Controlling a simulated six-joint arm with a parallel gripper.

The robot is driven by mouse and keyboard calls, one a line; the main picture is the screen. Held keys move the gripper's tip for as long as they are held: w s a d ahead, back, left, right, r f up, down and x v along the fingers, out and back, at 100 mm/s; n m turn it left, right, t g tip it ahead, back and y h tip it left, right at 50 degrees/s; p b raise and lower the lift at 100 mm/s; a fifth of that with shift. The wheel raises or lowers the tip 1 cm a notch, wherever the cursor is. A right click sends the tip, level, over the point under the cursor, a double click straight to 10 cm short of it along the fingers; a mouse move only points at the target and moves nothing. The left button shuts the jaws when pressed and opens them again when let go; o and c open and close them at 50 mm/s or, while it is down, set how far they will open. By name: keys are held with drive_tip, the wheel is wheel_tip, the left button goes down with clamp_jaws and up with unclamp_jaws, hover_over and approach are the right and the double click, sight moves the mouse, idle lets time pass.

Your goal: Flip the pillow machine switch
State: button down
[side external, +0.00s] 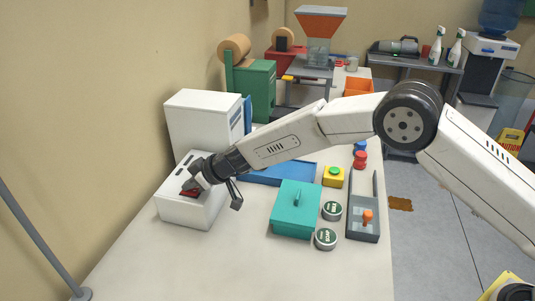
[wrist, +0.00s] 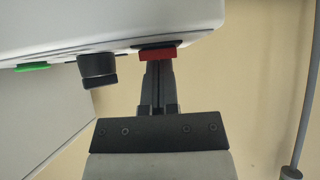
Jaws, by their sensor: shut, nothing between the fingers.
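The white machine (side external: 190,208) stands at the left of the table, with a taller white housing (side external: 200,122) behind it. A red switch (wrist: 160,53) sits on the machine's edge in the wrist view. It also shows as a small red part (side external: 189,193) in the side view, partly hidden by my gripper. My gripper (wrist: 158,72) is shut and empty, with its fingertips right at the red switch, seemingly touching it. Beside the switch are a black knob (wrist: 97,70) and a green button (wrist: 32,67). I cannot tell which way the switch is set.
A teal lidded box (side external: 296,208), two round tins (side external: 326,238), a lever box (side external: 363,230) and a yellow button box (side external: 333,177) stand to the right. A blue tray (side external: 285,174) lies behind my forearm. The front of the table is clear.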

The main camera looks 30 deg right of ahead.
drive_tip(key=shift+w+a, duration=0.1)
drive_tip(key=shift+a, duration=0.05)
drive_tip(key=shift+w+a+r, duration=0.15)
drive_tip(key=shift+w+a, duration=0.25)
drive_tip(key=shift+r, duration=0.15)
drive_tip(key=shift+w+a+r, duration=0.1)
drive_tip(key=shift+r, duration=0.85)
wheel_tip(320, 180, up, 2)
drive_tip(key=shift+r, duration=0.25)
drive_tip(key=w+r+v, duration=0.1)
drive_tip(key=v, duration=0.8)
drive_tip(key=shift+a+r, duration=0.3)
drive_tip(key=shift+a, duration=0.05)
drive_tip(key=shift+s, duration=0.1)
